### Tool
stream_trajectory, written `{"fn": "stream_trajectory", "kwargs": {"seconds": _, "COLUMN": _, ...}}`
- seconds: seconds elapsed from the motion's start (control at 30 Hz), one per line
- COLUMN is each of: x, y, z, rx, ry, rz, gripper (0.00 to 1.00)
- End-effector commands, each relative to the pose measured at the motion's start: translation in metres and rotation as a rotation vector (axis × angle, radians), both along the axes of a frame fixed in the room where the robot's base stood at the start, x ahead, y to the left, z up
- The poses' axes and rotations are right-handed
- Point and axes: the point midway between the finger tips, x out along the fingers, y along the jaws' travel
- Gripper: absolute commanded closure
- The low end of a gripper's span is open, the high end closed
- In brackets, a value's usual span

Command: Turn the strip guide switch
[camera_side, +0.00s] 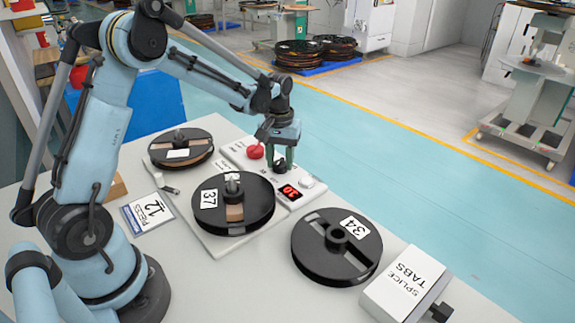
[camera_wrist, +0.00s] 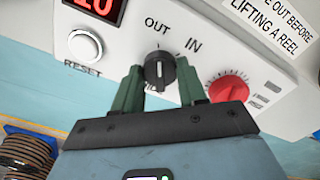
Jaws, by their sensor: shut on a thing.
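The strip guide switch is a black round knob (camera_wrist: 160,66) with a white pointer line, on a white panel marked OUT and IN. In the wrist view its line points up, roughly toward OUT. My gripper (camera_wrist: 161,76) has a green finger on each side of the knob and is shut on it. In the side view my gripper (camera_side: 281,159) reaches down onto the knob (camera_side: 281,167) on the white control box (camera_side: 232,150); the fingers partly hide the knob there.
A red knob (camera_wrist: 228,88) sits close to the right finger; a white RESET button (camera_wrist: 84,45) and red display (camera_wrist: 95,8) are left. In the side view, reel 37 (camera_side: 250,192), reel 34 (camera_side: 312,262), another reel (camera_side: 165,155) and a SPLICE TABS box (camera_side: 405,285) stand nearby.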

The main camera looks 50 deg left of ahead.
Motion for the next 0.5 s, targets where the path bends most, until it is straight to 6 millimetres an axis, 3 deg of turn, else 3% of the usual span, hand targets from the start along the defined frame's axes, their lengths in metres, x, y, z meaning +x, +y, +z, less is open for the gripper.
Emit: {"fn": "stream_trajectory", "kwargs": {"seconds": 0.5, "x": 0.0002, "y": -0.0001, "z": 0.0002, "rx": 0.0, "ry": -0.001, "rz": 0.047, "gripper": 0.89}}
